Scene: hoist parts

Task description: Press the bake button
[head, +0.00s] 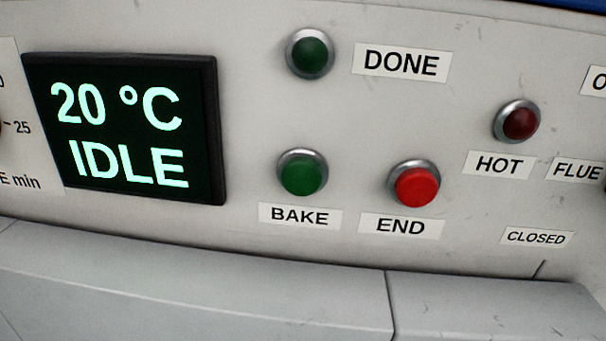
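The bake button (303,175) is a green round button in a metal ring on a pale panel, right of the display. A white label (300,216) reading BAKE sits just below it. The display (122,128) is black with green text, 20 °C and IDLE. My gripper does not show in the head view, so its state and its distance from the button cannot be seen. Nothing covers the button.
The red END button (417,186) sits close to the right of the bake button. A dark green DONE lamp (310,54) is above, and a dark red HOT lamp (520,123) is farther right. A grey ledge (190,285) runs below the panel.

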